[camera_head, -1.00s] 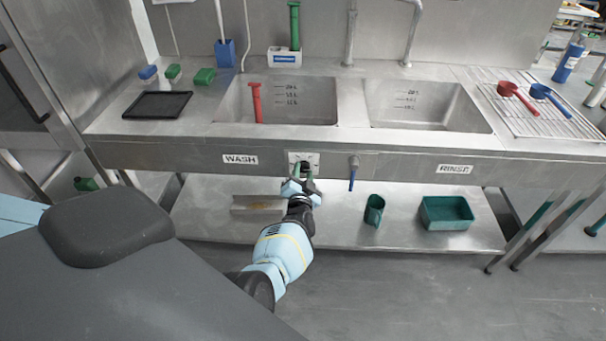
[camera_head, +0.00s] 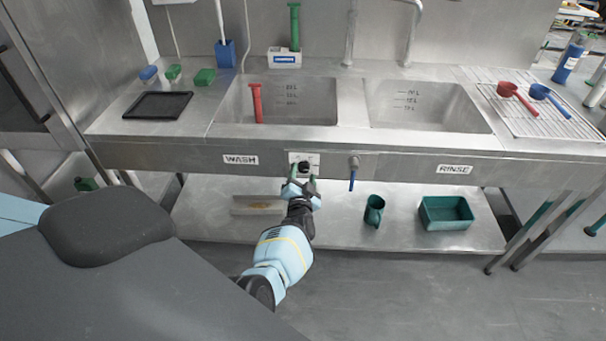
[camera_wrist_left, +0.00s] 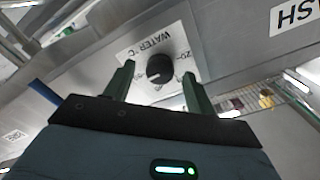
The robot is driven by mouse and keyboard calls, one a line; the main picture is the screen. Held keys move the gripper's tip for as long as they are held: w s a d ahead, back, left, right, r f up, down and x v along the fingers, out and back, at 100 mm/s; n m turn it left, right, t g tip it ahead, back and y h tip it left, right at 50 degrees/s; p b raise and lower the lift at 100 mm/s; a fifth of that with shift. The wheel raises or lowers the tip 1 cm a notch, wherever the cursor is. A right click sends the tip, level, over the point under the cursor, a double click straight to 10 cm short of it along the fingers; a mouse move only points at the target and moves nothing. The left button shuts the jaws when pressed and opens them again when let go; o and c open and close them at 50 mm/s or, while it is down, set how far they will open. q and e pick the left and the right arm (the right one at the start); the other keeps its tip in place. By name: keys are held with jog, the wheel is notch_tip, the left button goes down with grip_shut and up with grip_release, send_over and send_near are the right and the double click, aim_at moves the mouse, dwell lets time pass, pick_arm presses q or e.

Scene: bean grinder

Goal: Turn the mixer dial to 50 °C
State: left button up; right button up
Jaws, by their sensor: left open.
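The mixer dial is a black round knob (camera_wrist_left: 160,69) on a pale plate (camera_wrist_left: 139,47) marked "WATER °C" in the left wrist view, where the picture is upside down. In the head view the dial (camera_head: 304,165) sits on the sink's front panel, right of the WASH label. My left gripper (camera_wrist_left: 158,88) is open, its two green fingers on either side of the dial and apart from it. In the head view the left gripper (camera_head: 302,184) is just below and in front of the dial. The dial's exact setting is too small to read. My right gripper is not in view.
A blue-handled tap (camera_head: 352,172) sticks out right of the dial. The wash basin (camera_head: 310,100) holds a red tool (camera_head: 256,103). On the lower shelf stand a green jug (camera_head: 374,211) and a green tub (camera_head: 446,213). The floor in front is clear.

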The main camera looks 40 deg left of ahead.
pick_arm(q)
jog(key=p+v, duration=0.1)
jog(key=v, duration=0.6)
jog(key=shift+p, duration=0.4)
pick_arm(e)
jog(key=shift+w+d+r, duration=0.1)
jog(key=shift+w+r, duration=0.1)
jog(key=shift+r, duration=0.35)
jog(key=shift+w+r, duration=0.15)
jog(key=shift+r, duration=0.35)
pick_arm(q)
jog(key=shift+d+r, duration=0.1)
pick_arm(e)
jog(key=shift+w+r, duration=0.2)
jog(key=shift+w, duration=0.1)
